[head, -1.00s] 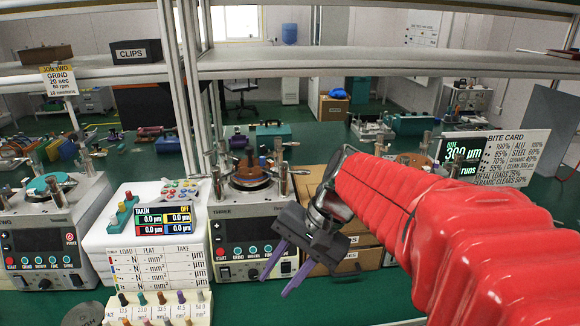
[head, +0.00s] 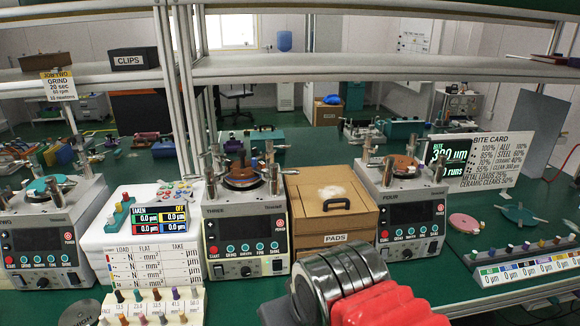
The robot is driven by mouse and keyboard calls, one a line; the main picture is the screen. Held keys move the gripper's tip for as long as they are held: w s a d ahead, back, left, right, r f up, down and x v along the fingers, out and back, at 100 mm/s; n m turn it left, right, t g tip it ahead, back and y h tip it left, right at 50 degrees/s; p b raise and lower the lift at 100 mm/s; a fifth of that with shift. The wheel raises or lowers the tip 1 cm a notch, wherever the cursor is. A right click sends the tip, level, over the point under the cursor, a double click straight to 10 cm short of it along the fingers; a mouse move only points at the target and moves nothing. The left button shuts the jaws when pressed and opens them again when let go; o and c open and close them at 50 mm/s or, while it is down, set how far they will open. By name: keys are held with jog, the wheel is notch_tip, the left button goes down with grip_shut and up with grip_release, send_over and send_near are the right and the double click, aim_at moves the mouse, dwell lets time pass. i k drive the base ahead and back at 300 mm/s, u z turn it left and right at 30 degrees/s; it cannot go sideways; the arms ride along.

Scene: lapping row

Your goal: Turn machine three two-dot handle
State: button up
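Machine three (head: 246,240), a pale box labelled THREE with a dark front panel and a row of buttons, stands left of centre. On top is a round brown plate (head: 240,183) with metal posts around it, one at its left (head: 212,184) and one at its right (head: 273,180). Dots marking a two-dot handle are too small to make out. My red-sleeved arm comes in at the bottom centre, in front of the machines, with its silver ringed wrist to the right of machine three. My gripper's fingers are outside the picture.
A cardboard box marked PADS (head: 332,205) stands right of machine three, then machine four (head: 410,215). A white stand with a TAKEN display (head: 160,218) is at its left. A shelf with uprights (head: 390,68) crosses above. A peg rack (head: 150,306) is in front.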

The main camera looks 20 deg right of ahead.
aim_at(273, 168)
jog(key=k, duration=1.35)
jog(key=z, duration=0.35)
jog(key=i, duration=1.3)
jog(key=u, duration=0.45)
jog(key=i, duration=0.9)
jog(key=u, duration=0.5)
